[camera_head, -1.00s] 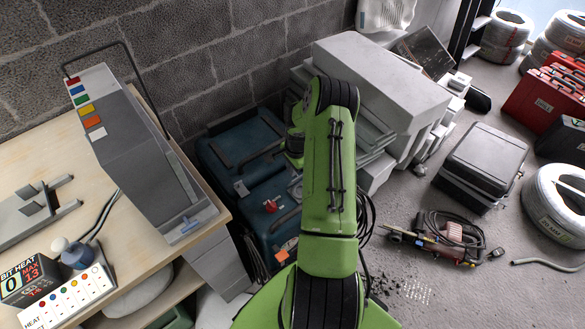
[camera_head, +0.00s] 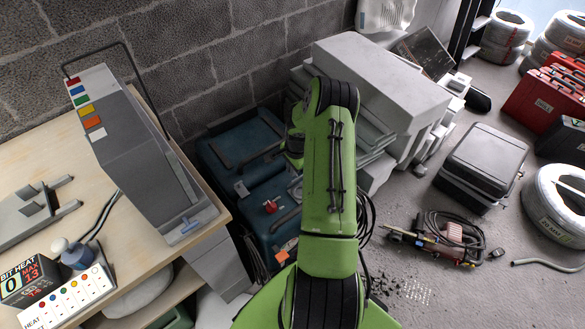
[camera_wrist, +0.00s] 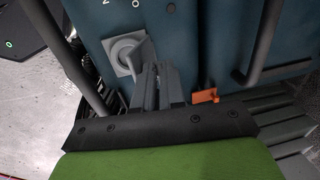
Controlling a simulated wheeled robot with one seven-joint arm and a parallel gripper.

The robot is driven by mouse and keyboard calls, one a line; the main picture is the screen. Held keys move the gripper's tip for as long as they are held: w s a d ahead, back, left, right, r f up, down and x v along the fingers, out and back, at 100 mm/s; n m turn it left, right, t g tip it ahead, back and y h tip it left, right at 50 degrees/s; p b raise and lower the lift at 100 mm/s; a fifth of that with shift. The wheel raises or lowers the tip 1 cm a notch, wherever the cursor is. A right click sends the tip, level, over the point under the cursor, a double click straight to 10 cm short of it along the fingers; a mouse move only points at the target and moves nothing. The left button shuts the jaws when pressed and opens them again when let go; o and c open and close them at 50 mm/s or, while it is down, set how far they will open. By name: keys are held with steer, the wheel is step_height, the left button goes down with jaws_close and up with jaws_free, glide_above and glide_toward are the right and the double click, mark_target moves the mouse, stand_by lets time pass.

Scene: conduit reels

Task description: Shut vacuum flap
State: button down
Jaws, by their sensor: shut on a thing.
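The vacuum is a dark blue-green box (camera_head: 235,160) on the floor between the bench and the grey stack, partly hidden by my green arm. In the wrist view its blue side (camera_wrist: 215,45) fills the top. A grey square plate with a round port (camera_wrist: 124,52) sits on that side, and the grey flap (camera_wrist: 146,52) stands at its right edge. My gripper (camera_wrist: 160,72) has its grey fingers close together at the flap, shut on it. How far the flap stands from the port is hard to tell.
A dark bar handle (camera_wrist: 262,45) and an orange tab (camera_wrist: 205,96) lie right of my fingers in the wrist view. The wooden bench (camera_head: 130,240) is at left, a grey stack (camera_head: 385,90) behind at right. Cables and a tool (camera_head: 440,235) lie on the floor.

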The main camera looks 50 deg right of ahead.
steer(key=shift+s, duration=0.1)
stand_by(0.7)
steer(key=shift+s+a, duration=0.2)
steer(key=shift+s, duration=0.5)
steer(key=shift+s+a+f, duration=0.1)
steer(key=shift+s+f, duration=0.35)
steer(key=shift+s, duration=0.35)
steer(key=shift+s+a+f, duration=0.15)
steer(key=shift+s+f, duration=0.25)
steer(key=shift+s, duration=0.4)
steer(key=shift+s+a+f, duration=0.1)
steer(key=shift+s+f, duration=0.35)
steer(key=shift+s, duration=0.35)
steer(key=c, duration=1.5)
jaws_free()
steer(key=r+p, duration=0.1)
steer(key=r, duration=0.4)
steer(key=s+r+p, duration=0.1)
steer(key=r+p, duration=0.1)
steer(key=r, duration=0.3)
steer(key=s+r+p, duration=0.1)
steer(key=r, duration=0.4)
steer(key=shift+a+r+p, duration=0.15)
steer(key=shift+r+p, duration=0.2)
